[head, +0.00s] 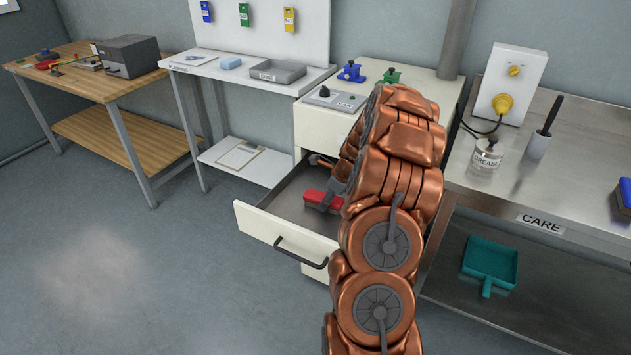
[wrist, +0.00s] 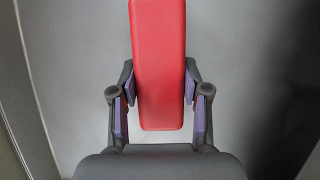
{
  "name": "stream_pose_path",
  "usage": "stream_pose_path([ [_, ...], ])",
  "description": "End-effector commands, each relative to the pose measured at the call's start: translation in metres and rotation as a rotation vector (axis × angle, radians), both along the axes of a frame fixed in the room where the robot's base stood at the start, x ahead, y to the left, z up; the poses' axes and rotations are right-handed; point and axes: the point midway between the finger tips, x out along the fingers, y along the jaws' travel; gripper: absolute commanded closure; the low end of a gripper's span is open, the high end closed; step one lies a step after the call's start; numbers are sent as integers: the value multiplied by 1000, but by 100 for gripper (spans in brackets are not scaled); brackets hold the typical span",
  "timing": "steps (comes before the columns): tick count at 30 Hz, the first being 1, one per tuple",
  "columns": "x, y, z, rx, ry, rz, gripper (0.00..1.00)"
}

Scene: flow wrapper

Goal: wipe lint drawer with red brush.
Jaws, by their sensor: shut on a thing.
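The red brush (head: 322,199) is in my gripper, inside the open drawer area. In the wrist view the red brush (wrist: 158,65) fills the space between the two fingers, its long flat back facing the camera. My gripper (wrist: 158,100) is shut on it, with purple pads against its sides. The drawer (head: 285,228) is pulled out of the white cabinet, with a grey floor and a dark handle on its front. The grey drawer floor (wrist: 70,60) lies behind the brush in the wrist view. My arm hides the right part of the drawer. Bristles and any lint cannot be made out.
A steel bench marked CARE (head: 570,190) stands right, with a grease jar (head: 487,158) on top and a teal dustpan (head: 490,262) on its lower shelf. A white table (head: 215,70) with a grey tray (head: 276,72) stands behind left. Floor at left is clear.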

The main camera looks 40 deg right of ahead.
Motion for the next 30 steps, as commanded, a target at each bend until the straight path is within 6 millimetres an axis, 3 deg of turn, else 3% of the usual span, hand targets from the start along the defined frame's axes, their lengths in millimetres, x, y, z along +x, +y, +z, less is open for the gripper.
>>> stream_pose_path([
  [3,2,3,7,0,0,1,86],
  [6,2,3,28,-2,-2,2,86],
  [21,6,8,72,-3,-1,13,86],
  [30,7,11,82,-1,0,17,86],
])
